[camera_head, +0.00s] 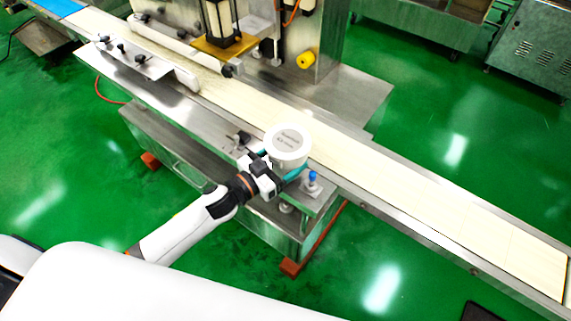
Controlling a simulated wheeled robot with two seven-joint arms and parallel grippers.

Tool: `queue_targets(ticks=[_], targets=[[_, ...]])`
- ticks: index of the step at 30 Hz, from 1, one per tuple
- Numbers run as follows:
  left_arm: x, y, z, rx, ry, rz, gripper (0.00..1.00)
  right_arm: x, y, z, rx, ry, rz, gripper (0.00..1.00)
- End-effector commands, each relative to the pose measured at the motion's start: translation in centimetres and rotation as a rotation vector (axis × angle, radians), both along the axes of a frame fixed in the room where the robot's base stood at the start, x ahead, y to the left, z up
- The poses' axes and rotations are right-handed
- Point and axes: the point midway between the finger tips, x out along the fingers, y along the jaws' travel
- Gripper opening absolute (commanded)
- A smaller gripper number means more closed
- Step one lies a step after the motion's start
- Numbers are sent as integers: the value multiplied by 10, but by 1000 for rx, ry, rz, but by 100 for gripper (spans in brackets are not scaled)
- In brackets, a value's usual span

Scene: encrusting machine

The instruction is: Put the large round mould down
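The large round mould (289,143) is a white cylinder with dark print on its top face. It is upright, above the near edge of the machine's belt. My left gripper (276,167) comes in from the lower left and is closed around the mould's near side. Teal fingertip parts show at the mould's lower right and lower left. I cannot tell whether the mould's underside touches the machine, as its base is hidden by the gripper. My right gripper is not in view.
A long cream conveyor belt (420,192) runs from upper left to lower right. A small blue-topped knob (312,179) stands just right of the gripper on a metal ledge. A machine head with a yellow knob (305,61) rises behind. The belt right of the mould is clear.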

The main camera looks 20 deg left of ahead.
Motion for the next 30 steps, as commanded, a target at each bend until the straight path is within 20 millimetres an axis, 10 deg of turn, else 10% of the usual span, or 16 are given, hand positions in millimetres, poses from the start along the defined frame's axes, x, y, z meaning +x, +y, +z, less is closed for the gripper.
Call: queue_targets(ticks=[17,18,21,30], targets=[[0,0,-29,-1,-1,0,44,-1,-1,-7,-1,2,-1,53],[0,0,-30,1,1,1,79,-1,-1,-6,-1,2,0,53],[0,0,-29,1,1,1,95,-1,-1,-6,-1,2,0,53],[0,0,-28,1,0,1,97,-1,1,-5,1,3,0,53]])
